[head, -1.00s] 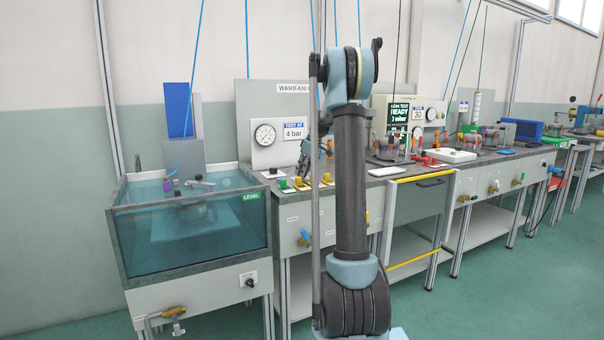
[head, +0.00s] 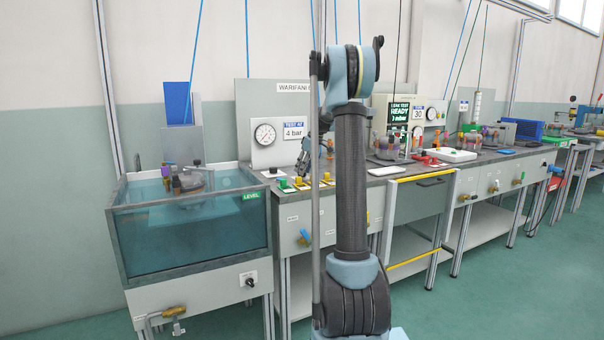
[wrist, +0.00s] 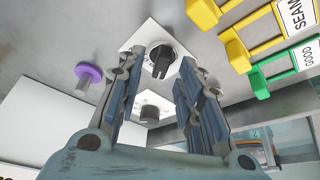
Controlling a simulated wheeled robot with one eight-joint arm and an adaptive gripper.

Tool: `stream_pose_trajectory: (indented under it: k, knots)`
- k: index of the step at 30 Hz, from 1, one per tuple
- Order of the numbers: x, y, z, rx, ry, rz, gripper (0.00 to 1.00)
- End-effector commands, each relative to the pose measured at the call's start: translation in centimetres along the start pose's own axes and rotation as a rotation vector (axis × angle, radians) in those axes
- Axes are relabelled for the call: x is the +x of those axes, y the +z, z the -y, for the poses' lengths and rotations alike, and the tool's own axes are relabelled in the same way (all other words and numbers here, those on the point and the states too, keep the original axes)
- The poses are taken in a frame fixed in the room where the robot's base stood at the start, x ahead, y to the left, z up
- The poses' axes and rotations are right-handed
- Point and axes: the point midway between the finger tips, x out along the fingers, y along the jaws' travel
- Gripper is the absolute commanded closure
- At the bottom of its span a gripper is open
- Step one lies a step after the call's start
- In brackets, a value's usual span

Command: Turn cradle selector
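A black selector knob (wrist: 162,62) on a white plate shows between my fingertips in the wrist view. A second dark knob (wrist: 150,112) on a white plate shows lower between the fingers. Labels on both are unreadable, so I cannot tell which is the cradle selector. My gripper (wrist: 164,72) is open around the view of the upper knob; contact is not clear. In the head view my gripper (head: 312,145) is over the bench, partly hidden by my arm. The cradle (head: 190,184) with a part on it is at the top of the water tank (head: 190,235).
A pressure gauge (head: 265,134) is on the panel behind the bench. Another black knob (head: 250,282) is on the tank's front.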

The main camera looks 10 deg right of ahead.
Motion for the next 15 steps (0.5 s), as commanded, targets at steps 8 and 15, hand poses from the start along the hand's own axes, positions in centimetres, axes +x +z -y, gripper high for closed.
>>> stream_pose_trajectory:
  k: [8,15]
  knots:
    - [-5.3,0.1,0.0,0.002,0.000,0.001,0.67]
    - [-9.0,0.1,-0.1,0.001,-0.001,0.001,0.67]
